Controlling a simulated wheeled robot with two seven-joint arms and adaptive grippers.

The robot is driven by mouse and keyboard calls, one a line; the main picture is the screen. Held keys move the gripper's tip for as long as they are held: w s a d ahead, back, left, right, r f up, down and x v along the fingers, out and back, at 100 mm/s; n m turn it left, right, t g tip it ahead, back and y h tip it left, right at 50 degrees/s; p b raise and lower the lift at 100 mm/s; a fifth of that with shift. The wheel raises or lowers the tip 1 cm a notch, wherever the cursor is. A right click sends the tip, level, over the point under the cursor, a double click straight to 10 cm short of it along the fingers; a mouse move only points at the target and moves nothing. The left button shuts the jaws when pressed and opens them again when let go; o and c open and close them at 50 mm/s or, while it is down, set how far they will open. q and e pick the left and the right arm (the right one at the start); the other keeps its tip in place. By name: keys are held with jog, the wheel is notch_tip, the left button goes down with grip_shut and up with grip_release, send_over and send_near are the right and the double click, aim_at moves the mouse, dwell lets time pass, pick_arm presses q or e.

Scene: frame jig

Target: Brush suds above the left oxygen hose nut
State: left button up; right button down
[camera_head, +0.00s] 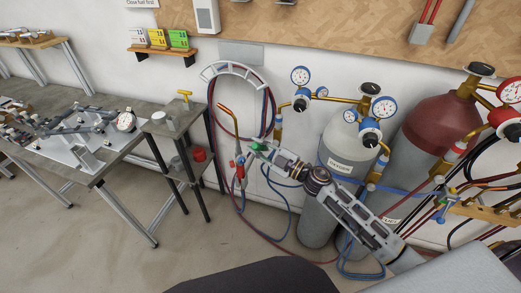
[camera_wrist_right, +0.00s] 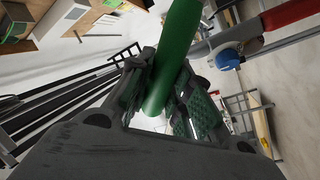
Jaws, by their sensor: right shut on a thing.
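My right gripper (camera_head: 256,148) reaches in from the lower right, in front of the grey oxygen cylinder (camera_head: 336,142). It is shut on a green handle (camera_wrist_right: 175,55), which shows as a thick green rod between the fingers in the right wrist view. Its bristle end cannot be made out. The left oxygen regulator (camera_head: 300,104) is blue with round gauges. A brass fitting (camera_head: 278,124), apparently its hose nut, hangs at its left, up and to the right of the gripper and apart from it. Suds cannot be made out. My left gripper is out of view.
A torch (camera_head: 240,168) with red and blue valves hangs close left of the gripper; the valve also shows in the right wrist view (camera_wrist_right: 228,58). Hoses (camera_head: 283,200) loop nearby. A red cylinder (camera_head: 437,122) stands right. A grey side table (camera_head: 172,131) and workbench (camera_head: 88,178) stand left.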

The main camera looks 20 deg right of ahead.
jog(key=f+n+g+y+b, duration=0.1)
jog(key=n, duration=0.2)
jog(key=shift+f+y, duration=0.1)
jog(key=shift+y, duration=0.3)
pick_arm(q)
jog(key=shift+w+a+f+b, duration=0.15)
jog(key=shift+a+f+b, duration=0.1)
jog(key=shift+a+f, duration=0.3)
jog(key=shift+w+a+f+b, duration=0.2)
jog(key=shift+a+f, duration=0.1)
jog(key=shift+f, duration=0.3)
pick_arm(e)
jog(key=shift+n+g+y, duration=0.3)
jog(key=shift+n+g, duration=0.1)
jog(key=shift+g, duration=0.1)
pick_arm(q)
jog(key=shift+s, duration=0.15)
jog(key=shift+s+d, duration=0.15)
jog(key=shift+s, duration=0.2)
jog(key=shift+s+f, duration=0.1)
pick_arm(e)
jog(key=shift+d, duration=0.15)
